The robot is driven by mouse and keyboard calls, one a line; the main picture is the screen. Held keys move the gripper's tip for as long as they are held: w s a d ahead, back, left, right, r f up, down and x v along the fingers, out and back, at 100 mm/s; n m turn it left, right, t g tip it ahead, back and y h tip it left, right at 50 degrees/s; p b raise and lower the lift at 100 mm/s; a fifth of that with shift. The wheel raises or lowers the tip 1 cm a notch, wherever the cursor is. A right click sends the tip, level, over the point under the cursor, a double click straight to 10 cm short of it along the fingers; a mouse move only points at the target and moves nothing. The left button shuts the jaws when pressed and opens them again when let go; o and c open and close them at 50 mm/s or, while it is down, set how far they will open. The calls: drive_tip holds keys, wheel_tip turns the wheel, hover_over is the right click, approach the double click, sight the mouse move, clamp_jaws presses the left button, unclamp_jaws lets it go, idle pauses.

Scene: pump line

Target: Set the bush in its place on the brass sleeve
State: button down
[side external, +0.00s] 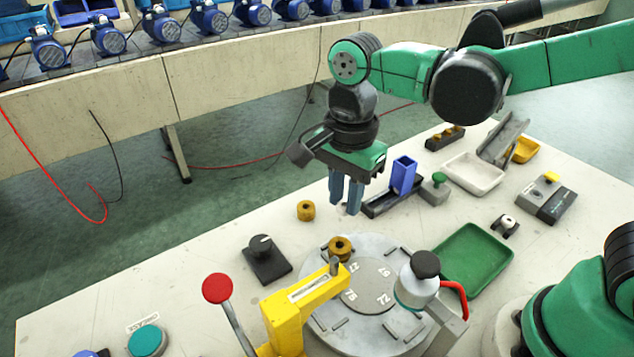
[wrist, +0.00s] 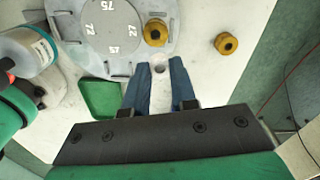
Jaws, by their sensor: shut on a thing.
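My gripper (side external: 345,194) points down above the table, behind the turntable, with its blue fingers a small distance apart. In the wrist view the fingertips (wrist: 160,68) close around a small pale part, the bush (wrist: 159,69); its shape is hard to make out and it hardly shows in the side view. One brass sleeve (side external: 340,248) stands on the turntable's far rim; it also shows in the wrist view (wrist: 155,33). A second, similar brass piece (side external: 306,210) stands loose on the table. The gripper is apart from and above both.
The grey numbered turntable (side external: 320,311) has a yellow clamp (side external: 290,311) with a red-knobbed lever (side external: 217,288) and a dark-capped bottle (side external: 417,279) around it. A green tray (side external: 471,259) lies right. A blue upright box (side external: 403,175) stands close beside the gripper.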

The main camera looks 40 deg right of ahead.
sight(340, 244)
drive_tip(key=shift+s+a, duration=0.3)
drive_tip(key=shift+a, duration=0.1)
drive_tip(key=shift+f+n, duration=0.15)
drive_tip(key=shift+n, duration=0.15)
drive_tip(key=shift+f, duration=2.2)
drive_tip(key=shift+f, duration=0.2)
drive_tip(key=c, duration=0.6)
unclamp_jaws()
drive_tip(key=shift+r, duration=3.05)
